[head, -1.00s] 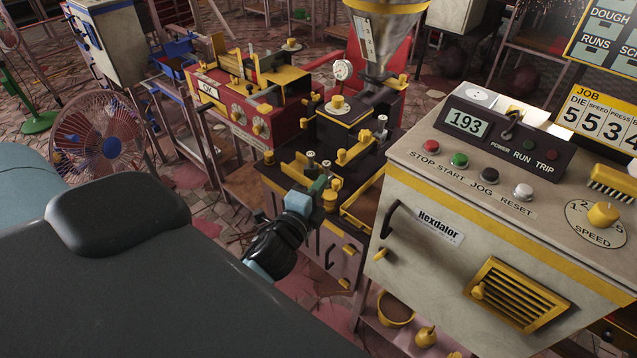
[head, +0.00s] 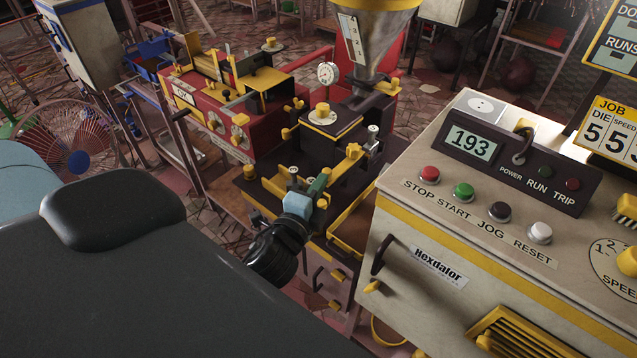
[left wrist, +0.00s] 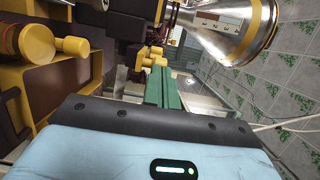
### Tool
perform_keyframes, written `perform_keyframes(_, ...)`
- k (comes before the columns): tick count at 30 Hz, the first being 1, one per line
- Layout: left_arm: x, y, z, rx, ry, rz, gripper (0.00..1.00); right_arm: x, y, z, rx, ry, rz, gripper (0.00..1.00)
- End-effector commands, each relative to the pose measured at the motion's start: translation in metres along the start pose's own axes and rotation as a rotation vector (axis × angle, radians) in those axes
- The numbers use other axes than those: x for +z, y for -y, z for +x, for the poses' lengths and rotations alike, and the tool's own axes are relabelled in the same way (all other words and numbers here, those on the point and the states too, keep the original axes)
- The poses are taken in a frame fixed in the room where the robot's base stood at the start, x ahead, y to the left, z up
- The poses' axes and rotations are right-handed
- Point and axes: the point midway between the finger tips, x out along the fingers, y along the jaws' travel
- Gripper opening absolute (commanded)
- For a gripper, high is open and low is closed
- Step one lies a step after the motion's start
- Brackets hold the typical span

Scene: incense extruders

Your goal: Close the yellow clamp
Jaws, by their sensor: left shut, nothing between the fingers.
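The dark extruder (head: 318,150) stands in the middle of the head view, with several yellow fittings on it. A yellow bar with a knob (head: 346,160) on its front right side looks like the clamp; I cannot tell for sure whether it is open. My left gripper (head: 320,184), with green fingers and a pale blue body, is shut and empty at the extruder's front, just below and left of that bar. In the left wrist view the green fingers (left wrist: 158,88) point toward yellow knobs (left wrist: 154,59); contact cannot be told. My right gripper is not in view.
The cream control cabinet (head: 450,240) stands close on the right. A metal hopper (head: 375,45) rises above the extruder. A red and yellow machine (head: 225,100) stands behind left, and a fan (head: 75,145) at far left.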

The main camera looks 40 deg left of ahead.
Motion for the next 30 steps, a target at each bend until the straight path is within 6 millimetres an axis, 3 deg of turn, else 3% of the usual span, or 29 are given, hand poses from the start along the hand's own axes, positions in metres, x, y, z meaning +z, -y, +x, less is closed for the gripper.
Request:
perform_keyframes(12, -0.001, 0.000, 0.001, -0.001, 0.000, 0.000, 0.00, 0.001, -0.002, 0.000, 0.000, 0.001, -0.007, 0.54)
perform_keyframes(22, -0.011, 0.001, 0.038, -0.002, 0.000, -0.001, 0.00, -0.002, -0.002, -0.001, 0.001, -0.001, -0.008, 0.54)
perform_keyframes(30, -0.012, 0.002, 0.042, -0.003, -0.001, 0.000, 0.00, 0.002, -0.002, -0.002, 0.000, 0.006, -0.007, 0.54)
